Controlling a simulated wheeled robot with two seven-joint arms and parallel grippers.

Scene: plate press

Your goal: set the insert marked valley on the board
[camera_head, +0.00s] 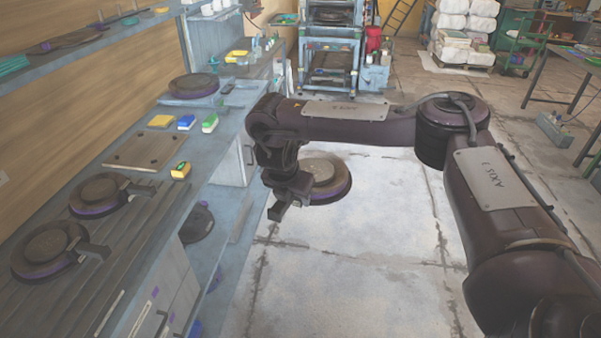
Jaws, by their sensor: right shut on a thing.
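My right gripper (286,197) is shut on a round dark insert (331,176) with a tan centre and a purple rim. It holds the insert out over the floor, to the right of the bench. No mark can be read on it. A flat brown board (145,150) with small dark dots lies on the bench, bare on top. Two similar round inserts with handles, a farther one (98,193) and a nearer one (47,248), lie on the ribbed surface at the left. My left gripper is not in view.
Yellow (161,121), blue (186,122) and green (210,122) blocks sit behind the board. A small yellow-and-dark block (181,170) is at its right. Another round insert (194,85) lies farther back. A rack (331,60) stands beyond. The floor (340,265) in front is clear.

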